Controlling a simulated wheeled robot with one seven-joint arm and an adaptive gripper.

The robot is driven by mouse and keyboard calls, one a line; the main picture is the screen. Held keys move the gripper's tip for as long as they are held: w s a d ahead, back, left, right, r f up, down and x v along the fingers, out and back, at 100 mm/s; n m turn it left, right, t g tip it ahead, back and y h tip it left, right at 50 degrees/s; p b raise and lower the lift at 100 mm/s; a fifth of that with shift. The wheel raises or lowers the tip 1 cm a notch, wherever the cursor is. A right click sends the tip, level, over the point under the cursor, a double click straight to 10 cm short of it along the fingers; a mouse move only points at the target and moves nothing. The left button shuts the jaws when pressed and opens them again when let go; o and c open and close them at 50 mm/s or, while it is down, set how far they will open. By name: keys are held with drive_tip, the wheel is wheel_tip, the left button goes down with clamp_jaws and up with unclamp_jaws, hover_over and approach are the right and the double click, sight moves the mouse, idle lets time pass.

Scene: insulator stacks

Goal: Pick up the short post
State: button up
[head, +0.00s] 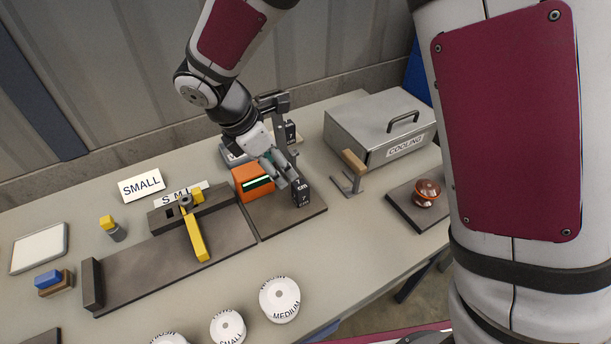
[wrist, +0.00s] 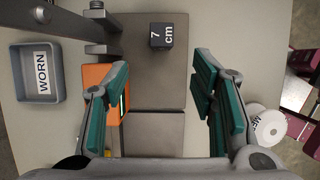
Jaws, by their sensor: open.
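A short black post (head: 302,193) marked "7 cm" stands upright on a dark base plate, beside an orange device. In the wrist view the post (wrist: 162,35) shows from above, ahead of the fingertips and roughly midway between their lines. My gripper (head: 284,170) is just behind and above the post in the head view. In the wrist view my gripper (wrist: 162,75) is open, with nothing between its green-padded fingers. I cannot tell the exact height gap to the post.
The orange device (head: 254,182) stands close left of the post. A grey COOLING box (head: 380,127) and a wood-topped bracket (head: 352,168) are to the right. A WORN tray (wrist: 37,72) lies left in the wrist view.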

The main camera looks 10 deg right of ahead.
sight(297, 186)
drive_tip(key=x, duration=0.7)
drive_tip(key=shift+d+f, duration=0.25)
drive_tip(key=shift+f, duration=0.05)
drive_tip(key=shift+d+p+x, duration=0.1)
drive_tip(key=shift+p+x, duration=0.15)
drive_tip(key=shift+x, duration=1.1)
drive_tip(key=shift+d+p+x, duration=0.15)
drive_tip(key=shift+p+x, duration=0.1)
drive_tip(key=shift+x, duration=1.15)
drive_tip(key=shift+r, duration=0.15)
clamp_jaws()
